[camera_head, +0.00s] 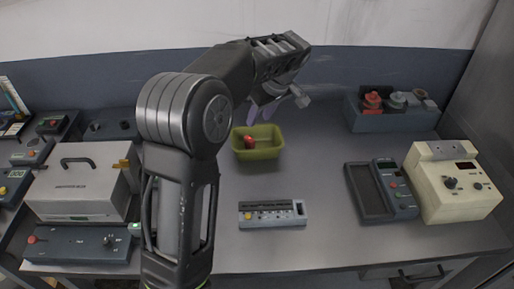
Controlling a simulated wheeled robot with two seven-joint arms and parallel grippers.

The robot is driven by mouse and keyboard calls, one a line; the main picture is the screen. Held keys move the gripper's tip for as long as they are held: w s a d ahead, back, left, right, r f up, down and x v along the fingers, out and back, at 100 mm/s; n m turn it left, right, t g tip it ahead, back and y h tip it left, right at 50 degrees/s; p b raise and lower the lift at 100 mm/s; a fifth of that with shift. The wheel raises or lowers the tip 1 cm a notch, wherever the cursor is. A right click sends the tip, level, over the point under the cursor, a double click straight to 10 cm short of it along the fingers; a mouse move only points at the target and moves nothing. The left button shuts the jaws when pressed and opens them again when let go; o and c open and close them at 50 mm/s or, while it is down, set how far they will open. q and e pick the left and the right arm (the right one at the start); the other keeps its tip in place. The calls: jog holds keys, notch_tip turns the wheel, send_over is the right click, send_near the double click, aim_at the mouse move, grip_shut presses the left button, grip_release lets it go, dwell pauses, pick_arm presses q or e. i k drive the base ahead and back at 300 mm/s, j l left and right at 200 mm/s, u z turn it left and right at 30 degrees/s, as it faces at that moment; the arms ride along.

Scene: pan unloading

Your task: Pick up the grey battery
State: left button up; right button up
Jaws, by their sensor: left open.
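My left gripper (286,100) is at the top middle, above and just behind the right part of a small olive-green bin (268,151). Its jaws are open, and it is partly hidden by my own wrist. The bin stands on the grey table (325,165) and holds a red object (249,142). Something purple shows at the bin's back edge, just under the gripper. I cannot make out a grey battery for certain; my arm and wrist cover part of the view. My right gripper is not in view.
A grey device with slots (272,214) lies in front of the bin. A dark tray with a meter (381,190) and a cream instrument (453,182) stand right. A blue-grey box (392,112) stands back right, a grey case (80,187) left. Table between bin and meter is clear.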

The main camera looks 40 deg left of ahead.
aim_at(134, 228)
jog(key=k, duration=1.5)
